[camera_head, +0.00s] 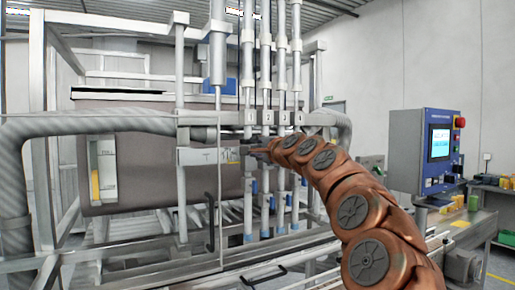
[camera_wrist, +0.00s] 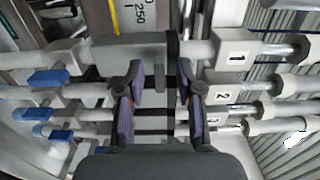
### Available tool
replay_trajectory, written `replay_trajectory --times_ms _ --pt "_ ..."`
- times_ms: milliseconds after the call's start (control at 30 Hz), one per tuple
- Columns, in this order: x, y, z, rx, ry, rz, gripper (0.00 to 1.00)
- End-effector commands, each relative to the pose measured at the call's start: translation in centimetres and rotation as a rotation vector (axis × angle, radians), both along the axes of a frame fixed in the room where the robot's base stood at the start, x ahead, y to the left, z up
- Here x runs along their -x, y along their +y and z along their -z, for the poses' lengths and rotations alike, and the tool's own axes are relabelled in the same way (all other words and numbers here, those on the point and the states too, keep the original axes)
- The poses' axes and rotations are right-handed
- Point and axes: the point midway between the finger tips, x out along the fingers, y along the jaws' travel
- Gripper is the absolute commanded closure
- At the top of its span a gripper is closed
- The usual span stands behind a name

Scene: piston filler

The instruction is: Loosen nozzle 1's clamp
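Nozzle 1 is the tube with the "1" block (camera_head: 249,117), leftmost of several upright tubes. In the wrist view the nozzle 1 label (camera_wrist: 234,58) is at the upper right, its tube running sideways. A grey block (camera_wrist: 120,57) sits around that tube, left of a dark vertical bar (camera_wrist: 172,60); it may be the clamp, but I cannot tell. My gripper (camera_wrist: 159,95) is open, its purple-padded fingers apart below the block. A small grey piece (camera_wrist: 160,78) shows between them; I cannot tell contact. In the head view my gripper (camera_head: 257,151) is before the tubes, its fingers unclear.
Blue handles (camera_wrist: 48,77) stick out from the tubes at left. Nozzle 2 (camera_wrist: 224,95) lies close below nozzle 1. A yellow scale (camera_wrist: 130,15) is behind. A thin upright rod (camera_head: 219,200) stands left of my gripper. A control panel (camera_head: 437,150) stands at right.

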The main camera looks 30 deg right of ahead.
Motion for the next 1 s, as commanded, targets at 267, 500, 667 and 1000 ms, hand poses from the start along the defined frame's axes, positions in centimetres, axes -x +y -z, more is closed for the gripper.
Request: replay_trajectory --times_ms 267,500,667,1000 --pt "0.01 -0.01 0.03 0.0 0.0 0.0 0.8" --pt "0.02 -0.01 0.02 0.0 0.0 0.0 1.0" --pt "0.02 -0.01 0.03 0.0 0.0 0.0 1.0" --pt "0.0 -0.02 0.23 0.042 0.003 0.001 1.0"
